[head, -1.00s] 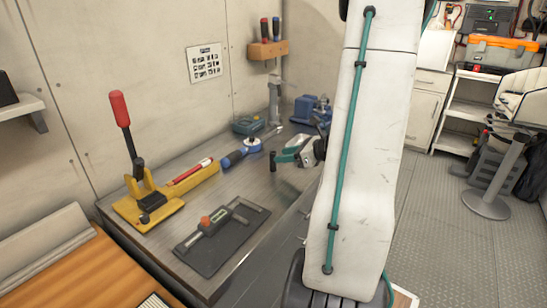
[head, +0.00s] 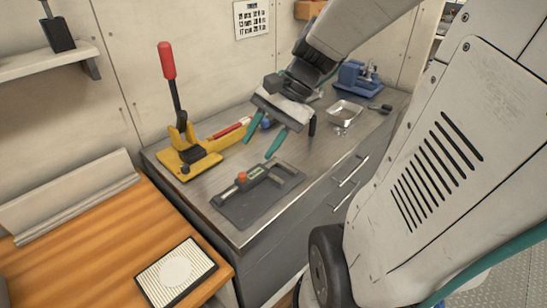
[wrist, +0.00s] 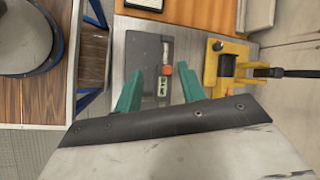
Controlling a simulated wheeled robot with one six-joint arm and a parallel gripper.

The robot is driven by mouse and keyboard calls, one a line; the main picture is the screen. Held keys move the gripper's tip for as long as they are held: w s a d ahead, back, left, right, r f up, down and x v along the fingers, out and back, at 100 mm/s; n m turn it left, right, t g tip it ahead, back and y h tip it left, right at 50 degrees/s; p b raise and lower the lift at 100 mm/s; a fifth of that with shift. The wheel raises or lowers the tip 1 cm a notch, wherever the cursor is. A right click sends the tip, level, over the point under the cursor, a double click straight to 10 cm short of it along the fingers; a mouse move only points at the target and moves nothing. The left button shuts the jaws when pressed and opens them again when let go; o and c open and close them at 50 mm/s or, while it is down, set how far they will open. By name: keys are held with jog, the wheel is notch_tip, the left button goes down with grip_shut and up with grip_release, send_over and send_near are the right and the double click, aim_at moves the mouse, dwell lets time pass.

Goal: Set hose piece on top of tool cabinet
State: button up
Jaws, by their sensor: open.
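The steel-topped cabinet (head: 325,150) with drawer handles stands along the wall; I take it as the tool cabinet. My gripper (head: 262,150) has green fingers, spread apart with nothing visible between them. It hangs above the cabinet top, over the far side of a dark mat (head: 240,210). A caliper-like tool with an orange knob (head: 242,177) lies on the mat. In the wrist view, the mat (wrist: 145,50) and tool show beyond the open fingers (wrist: 160,70). I cannot make out a hose piece for certain in either view.
A yellow press (head: 185,160) with an upright red-handled lever stands left of the mat. A metal tray (head: 345,112), a small dark item (head: 380,107) and a blue vise (head: 357,77) are farther back. An orange wooden worktop (head: 90,240) adjoins, carrying a white-topped pad (head: 176,272).

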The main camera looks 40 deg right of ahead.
jog(key=s+a+r+n+h, duration=0.3)
jog(key=s+a+n+h, duration=0.2)
jog(key=s+n, duration=0.4)
jog(key=shift+s+a+n+g+h, duration=0.2)
jog(key=shift+n+g+h, duration=0.35)
jog(key=shift+n, duration=1.45)
